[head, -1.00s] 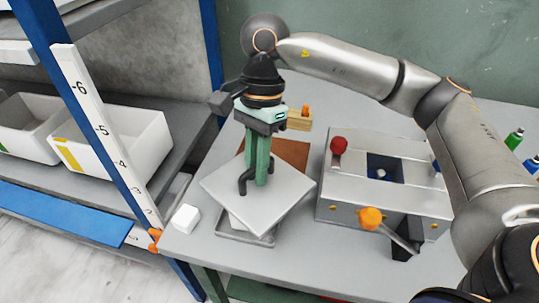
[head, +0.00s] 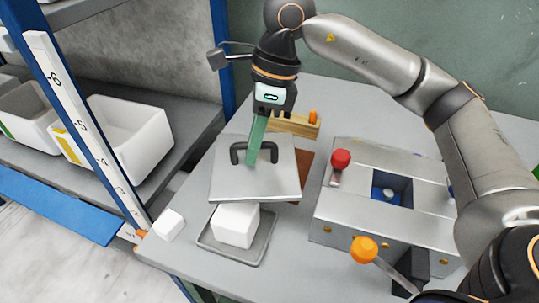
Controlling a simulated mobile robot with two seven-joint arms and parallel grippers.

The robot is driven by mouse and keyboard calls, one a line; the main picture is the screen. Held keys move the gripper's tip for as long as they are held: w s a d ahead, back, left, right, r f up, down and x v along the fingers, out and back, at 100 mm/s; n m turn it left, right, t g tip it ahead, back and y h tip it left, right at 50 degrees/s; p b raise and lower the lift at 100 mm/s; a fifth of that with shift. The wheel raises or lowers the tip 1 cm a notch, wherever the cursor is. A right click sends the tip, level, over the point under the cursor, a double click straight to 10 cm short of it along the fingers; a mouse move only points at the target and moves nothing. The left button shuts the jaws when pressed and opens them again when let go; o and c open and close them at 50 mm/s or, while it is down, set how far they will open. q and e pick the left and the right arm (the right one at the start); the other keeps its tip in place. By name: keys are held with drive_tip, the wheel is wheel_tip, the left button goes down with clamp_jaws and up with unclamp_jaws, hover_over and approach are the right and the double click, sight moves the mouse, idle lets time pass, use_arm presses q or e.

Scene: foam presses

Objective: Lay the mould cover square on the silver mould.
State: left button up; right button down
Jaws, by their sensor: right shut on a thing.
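The mould cover (head: 255,182) is a flat silver plate with a black bar handle on top. My right gripper (head: 256,150) is shut on the handle, its green fingers pointing down. The cover appears to be held in the air, toward the back of a shallow silver mould (head: 255,255). A white block (head: 236,226) sits in the mould and stands above its rim. The cover overlaps the mould's back edge in the picture and hides it. The mould's sides look turned slightly relative to the cover's. My left gripper is not in view.
A press with a red knob (head: 341,159), a blue recess and an orange-knobbed lever (head: 364,249) stands close on the right. A white cube (head: 168,225) lies at the left table edge. A wooden block (head: 293,124) and brown mat (head: 305,166) are behind.

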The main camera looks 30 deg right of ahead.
sight(267, 138)
drive_tip(key=w+d+f, duration=0.2)
drive_tip(key=w+d, duration=0.2)
drive_tip(key=w, duration=0.1)
drive_tip(key=shift+d+f+p, duration=0.25)
drive_tip(key=shift+f+p, duration=0.05)
drive_tip(key=shift+f, duration=0.1)
drive_tip(key=f, duration=0.1)
drive_tip(key=w+d+f, duration=0.2)
drive_tip(key=f, duration=0.1)
drive_tip(key=shift+w+d+f, duration=0.1)
drive_tip(key=shift+w, duration=0.15)
drive_tip(key=shift+w+d+f, duration=0.35)
drive_tip(key=shift+w+f, duration=0.05)
drive_tip(key=shift+f, duration=0.3)
drive_tip(key=shift+w+d+f, duration=0.1)
drive_tip(key=shift+f, duration=0.8)
drive_tip(key=shift+w+d+f, duration=0.1)
drive_tip(key=shift+f, duration=0.75)
drive_tip(key=shift+f, duration=0.1)
drive_tip(key=shift+f, duration=0.15)
drive_tip(key=c, duration=0.8)
unclamp_jaws()
drive_tip(key=shift+c, duration=0.2)
